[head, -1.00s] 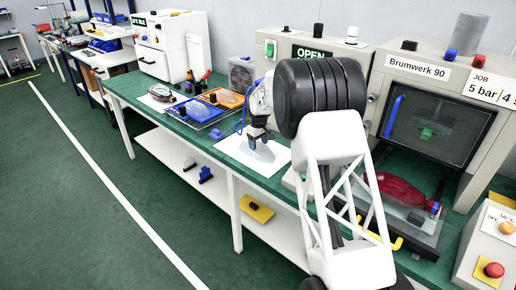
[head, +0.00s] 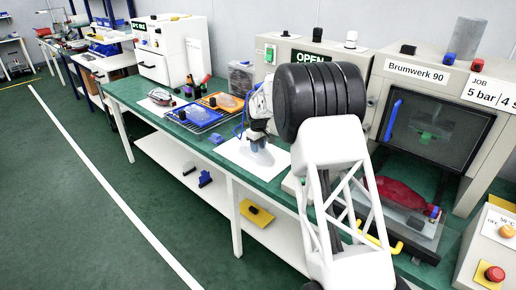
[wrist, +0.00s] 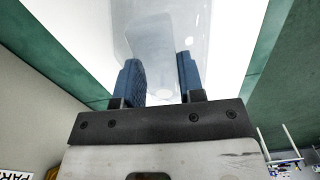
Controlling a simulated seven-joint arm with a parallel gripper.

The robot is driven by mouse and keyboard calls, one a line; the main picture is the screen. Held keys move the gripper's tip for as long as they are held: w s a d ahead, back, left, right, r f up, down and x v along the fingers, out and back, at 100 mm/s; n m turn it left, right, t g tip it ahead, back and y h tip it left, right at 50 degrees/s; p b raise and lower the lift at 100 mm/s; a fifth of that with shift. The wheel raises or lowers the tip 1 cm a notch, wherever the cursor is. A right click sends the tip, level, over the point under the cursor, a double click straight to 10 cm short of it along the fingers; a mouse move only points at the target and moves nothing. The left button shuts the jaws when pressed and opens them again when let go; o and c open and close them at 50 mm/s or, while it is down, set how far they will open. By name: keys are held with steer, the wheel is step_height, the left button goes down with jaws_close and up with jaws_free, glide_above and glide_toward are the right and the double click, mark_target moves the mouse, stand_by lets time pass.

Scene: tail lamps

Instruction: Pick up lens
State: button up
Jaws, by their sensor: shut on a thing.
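A clear, see-through lens (wrist: 165,40) stands out from between the two blue fingers of my gripper (wrist: 162,85) in the wrist view. The fingers are shut on its near end. In the head view my gripper (head: 259,139) points down over a white sheet (head: 238,152) on the green bench. The lens (head: 262,156) shows there as a faint pale shape under the fingers. Whether it touches the sheet I cannot tell. Another clear lens (head: 229,102) lies in the orange tray (head: 211,101).
A blue tray (head: 186,115) with dark items sits left of the sheet. Behind my gripper stands a cabinet with an OPEN sign. On the right, a red lamp part (head: 400,199) lies in front of the Brumwerk machine (head: 425,70). My arm hides part of the bench.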

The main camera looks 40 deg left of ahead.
mark_target(260, 147)
step_height(260, 147, up, 10)
stand_by(0.6)
stand_by(1.3)
steer(key=s+d+r+m, duration=0.1)
steer(key=d+r+m, duration=0.4)
steer(key=d, duration=1)
steer(key=s+d+r+m, duration=0.15)
steer(key=d+r, duration=0.55)
steer(key=d, duration=0.8)
steer(key=w+d+f+n, duration=0.1)
steer(key=w+d+n, duration=0.1)
steer(key=d, duration=0.7)
steer(key=w+d+f+n, duration=0.2)
steer(key=w+d+n, duration=0.1)
steer(key=d, duration=0.6)
steer(key=w+d+f+n, duration=0.2)
steer(key=w+d, duration=0.2)
steer(key=d, duration=0.5)
steer(key=shift+f, duration=0.15)
steer(key=shift+d+n, duration=0.1)
steer(key=shift+n, duration=0.15)
